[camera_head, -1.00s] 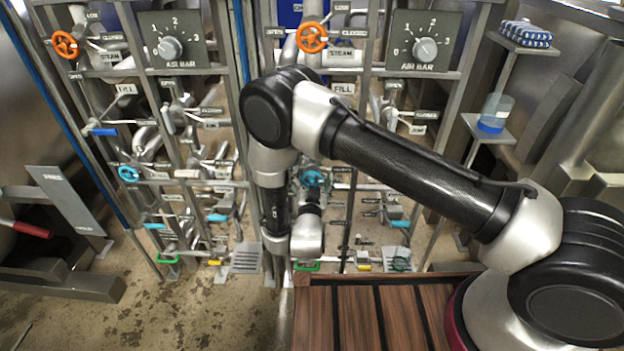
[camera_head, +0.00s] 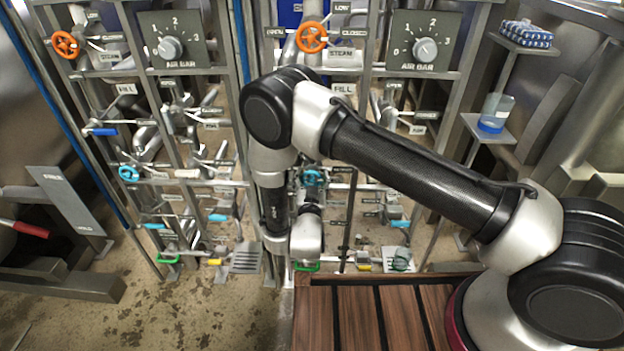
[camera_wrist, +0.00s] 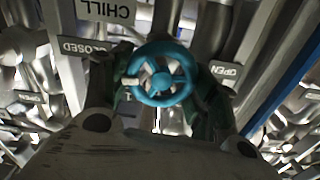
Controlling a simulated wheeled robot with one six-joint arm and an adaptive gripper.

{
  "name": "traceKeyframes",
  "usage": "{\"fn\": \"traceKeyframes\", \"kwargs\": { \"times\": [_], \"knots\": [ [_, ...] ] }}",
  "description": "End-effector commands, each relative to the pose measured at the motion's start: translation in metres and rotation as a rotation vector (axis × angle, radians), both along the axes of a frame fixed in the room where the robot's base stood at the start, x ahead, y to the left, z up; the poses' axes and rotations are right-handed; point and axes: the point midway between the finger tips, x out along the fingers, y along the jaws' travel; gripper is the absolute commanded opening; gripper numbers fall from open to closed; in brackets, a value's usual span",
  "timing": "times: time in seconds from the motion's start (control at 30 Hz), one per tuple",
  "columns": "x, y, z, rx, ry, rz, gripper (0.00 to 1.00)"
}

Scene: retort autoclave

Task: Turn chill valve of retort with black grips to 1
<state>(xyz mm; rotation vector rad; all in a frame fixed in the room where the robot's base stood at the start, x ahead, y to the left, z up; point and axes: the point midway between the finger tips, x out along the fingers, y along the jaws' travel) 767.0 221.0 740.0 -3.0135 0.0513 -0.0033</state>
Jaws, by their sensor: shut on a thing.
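A teal handwheel (camera_wrist: 160,76) sits in the middle of the wrist view, beside an upside-down CHILL plate (camera_wrist: 104,10). CLOSED (camera_wrist: 82,47) and OPEN (camera_wrist: 227,72) plates stand left and right of it. A pale pointer on the wheel points left, toward the CLOSED side in this view. My gripper (camera_wrist: 163,88) is shut on this wheel, with one dark finger at each side of the rim. In the head view the teal wheel (camera_head: 314,179) shows just right of my forearm. My fingers are mostly hidden there. No black grips can be made out.
Orange steam wheels (camera_head: 311,37) and AIR BAR dials (camera_head: 426,49) are above on the pipe frames. A second teal wheel (camera_head: 129,173) is on the left panel. Pipes and bars crowd my gripper. A bottle (camera_head: 495,112) stands on a small shelf at right.

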Motion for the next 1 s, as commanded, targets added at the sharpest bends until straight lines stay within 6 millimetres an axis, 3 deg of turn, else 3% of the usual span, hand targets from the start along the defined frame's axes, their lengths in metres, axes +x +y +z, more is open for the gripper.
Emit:
{"fn": "traceKeyframes", "kwargs": {
  "times": [0.7,1.0],
  "knots": [
    [-0.0002,0.0038,-0.0008,-0.639,0.022,0.0,0.36],
    [-0.0002,0.0047,-0.0015,-0.824,0.028,0.001,0.36]
  ]
}}
